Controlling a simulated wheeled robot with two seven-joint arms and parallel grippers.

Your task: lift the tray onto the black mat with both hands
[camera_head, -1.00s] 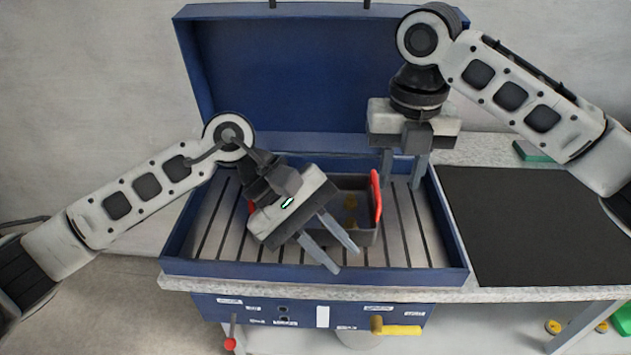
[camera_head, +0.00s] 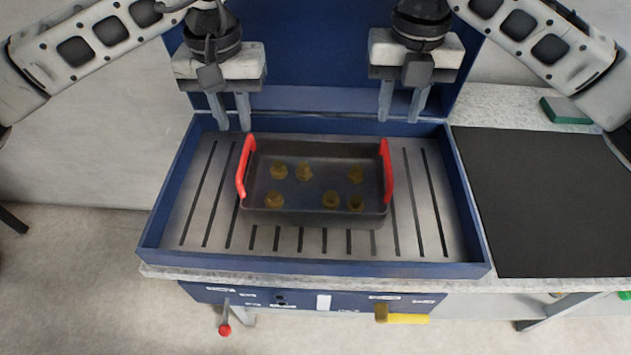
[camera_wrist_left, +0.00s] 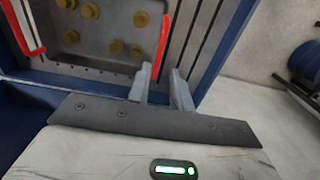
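The tray (camera_head: 315,206) is dark grey with red handles on its left (camera_head: 245,165) and right (camera_head: 386,170) ends. Several brass-coloured pieces lie in it. It rests on the slotted floor of the blue case. My left gripper (camera_head: 230,127) is open and empty, above and behind the left handle. My right gripper (camera_head: 400,118) is open and empty, above and behind the right handle. The left wrist view shows the open fingers (camera_wrist_left: 160,75) close to a red handle (camera_wrist_left: 162,40), with no visible grip on it. The black mat (camera_head: 545,205) lies flat to the right of the case.
The blue case wall (camera_head: 467,205) stands between the tray and the mat. The raised blue lid (camera_head: 320,70) is behind the tray. A green block (camera_head: 566,111) lies beyond the mat. The mat is bare. A yellow handle (camera_head: 405,319) sticks out below the case front.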

